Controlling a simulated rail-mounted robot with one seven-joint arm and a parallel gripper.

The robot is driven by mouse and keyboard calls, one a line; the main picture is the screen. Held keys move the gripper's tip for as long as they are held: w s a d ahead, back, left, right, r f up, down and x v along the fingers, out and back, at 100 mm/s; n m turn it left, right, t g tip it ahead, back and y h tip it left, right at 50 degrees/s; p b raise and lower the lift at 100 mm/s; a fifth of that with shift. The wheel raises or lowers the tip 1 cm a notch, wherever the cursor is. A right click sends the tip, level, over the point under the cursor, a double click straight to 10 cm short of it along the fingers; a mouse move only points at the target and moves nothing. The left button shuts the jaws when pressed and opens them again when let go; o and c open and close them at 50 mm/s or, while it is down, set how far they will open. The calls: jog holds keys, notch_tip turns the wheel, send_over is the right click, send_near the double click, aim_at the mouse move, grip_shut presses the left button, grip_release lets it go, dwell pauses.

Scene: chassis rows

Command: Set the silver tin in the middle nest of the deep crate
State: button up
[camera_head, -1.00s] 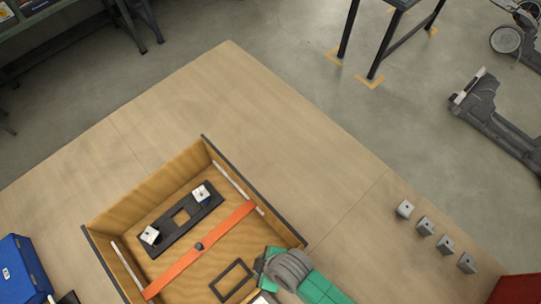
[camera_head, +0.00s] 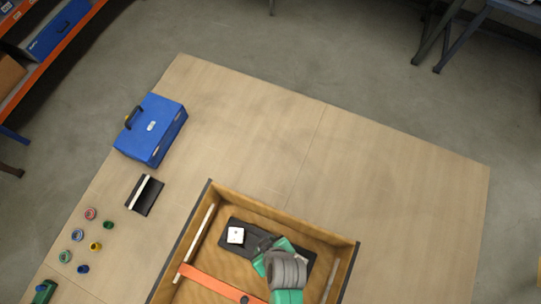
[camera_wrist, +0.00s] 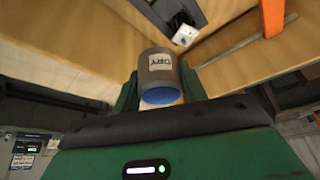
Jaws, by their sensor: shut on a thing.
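The silver tin (camera_wrist: 158,70), grey with a pale label and a blue end, is held between the green fingers of my gripper (camera_wrist: 160,88) in the wrist view. In the head view my gripper (camera_head: 268,246) is over the deep crate (camera_head: 208,190), above the black nest strip (camera_head: 229,225). A white block (camera_head: 235,235) sits in the strip's left nest. My gripper and arm cover the middle and right part of the strip, and the tin cannot be made out there. I cannot tell whether the tin touches the strip. The strip (camera_wrist: 158,12) also shows in the wrist view.
An orange bar (camera_head: 208,281) crosses the crate, and its walls rise around the strip. A blue case (camera_head: 152,130), a black box (camera_head: 146,195) and several small coloured rings stand left of the crate. The table at the right is clear.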

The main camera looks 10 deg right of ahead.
jog(key=shift+s+f, duration=0.1)
jog(key=shift+f, duration=0.1)
notch_tip(320, 180, down, 20)
jog(key=b, duration=1.5)
jog(key=shift+f+b, duration=0.5)
jog(key=shift+f, duration=0.2)
jog(key=shift+f, duration=0.75)
jog(key=shift+s+a+f+b, duration=0.1)
jog(key=shift+s+f+b, duration=0.4)
jog(key=shift+f, duration=0.25)
jog(key=shift+s+a+f+b, duration=0.1)
jog(key=shift+s+f+b, duration=0.25)
jog(key=shift+f+b, duration=0.3)
jog(key=o, duration=0.9)
jog(key=shift+o, duration=1)
jog(key=r, duration=0.2)
jog(key=r+p, duration=0.1)
jog(key=r, duration=0.1)
jog(key=shift+w+d, duration=0.4)
jog(key=a+p+v, duration=0.1)
jog(key=v, duration=0.5)
jog(key=shift+d+t, duration=0.3)
jog(key=shift+d, duration=0.1)
